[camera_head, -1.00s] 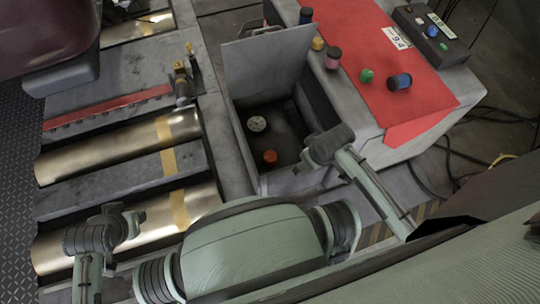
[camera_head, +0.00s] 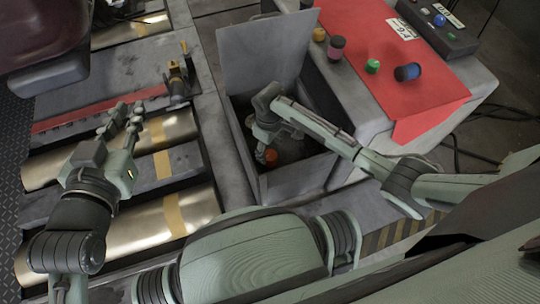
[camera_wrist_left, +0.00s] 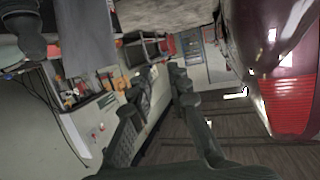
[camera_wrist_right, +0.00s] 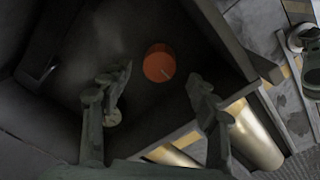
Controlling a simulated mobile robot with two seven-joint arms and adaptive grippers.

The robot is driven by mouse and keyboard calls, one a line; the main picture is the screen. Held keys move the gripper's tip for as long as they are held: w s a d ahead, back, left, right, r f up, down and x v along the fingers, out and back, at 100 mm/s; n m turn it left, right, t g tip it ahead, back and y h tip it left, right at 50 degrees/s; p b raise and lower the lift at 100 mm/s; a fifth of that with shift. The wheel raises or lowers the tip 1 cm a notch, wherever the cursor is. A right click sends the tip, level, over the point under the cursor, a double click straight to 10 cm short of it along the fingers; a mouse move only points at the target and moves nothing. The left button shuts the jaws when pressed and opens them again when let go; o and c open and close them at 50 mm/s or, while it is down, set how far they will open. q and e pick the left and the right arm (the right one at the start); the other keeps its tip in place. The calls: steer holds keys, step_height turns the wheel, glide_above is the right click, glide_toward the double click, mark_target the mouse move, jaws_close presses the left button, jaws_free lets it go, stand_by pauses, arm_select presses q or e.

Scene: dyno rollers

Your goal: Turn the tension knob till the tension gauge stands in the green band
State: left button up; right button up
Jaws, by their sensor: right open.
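The orange tension knob (camera_head: 271,156) sits low inside the open grey box. In the right wrist view the round knob (camera_wrist_right: 159,63) shows between and beyond my fingertips. My right gripper (camera_wrist_right: 158,82) is open and reaches down into the box; its fingers (camera_head: 264,148) are near the knob in the head view. I cannot tell whether they touch it. The tension gauge is hidden behind my right gripper in the head view, so its reading cannot be seen. My left gripper (camera_head: 126,117) is open and empty above the rollers; its spread fingers show in the left wrist view (camera_wrist_left: 155,85).
The box's raised lid (camera_head: 262,58) stands behind the opening, and its walls surround my right gripper closely. Brass rollers (camera_head: 175,213) lie to the left. A red mat (camera_head: 440,90) with several coloured knobs and a control box (camera_head: 440,30) are at the right.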

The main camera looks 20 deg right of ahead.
mark_target(270, 155)
arm_select(q)
steer(key=d+r+t+h+b, duration=0.1)
steer(key=d+r+t, duration=0.3)
steer(key=r, duration=0.4)
steer(key=shift+r+h, duration=0.15)
steer(key=shift+h, duration=0.75)
arm_select(e)
step_height(270, 155, down, 5)
steer(key=shift+r, duration=0.1)
arm_select(q)
steer(key=shift+s, duration=0.1)
arm_select(e)
steer(key=shift+c, duration=0.6)
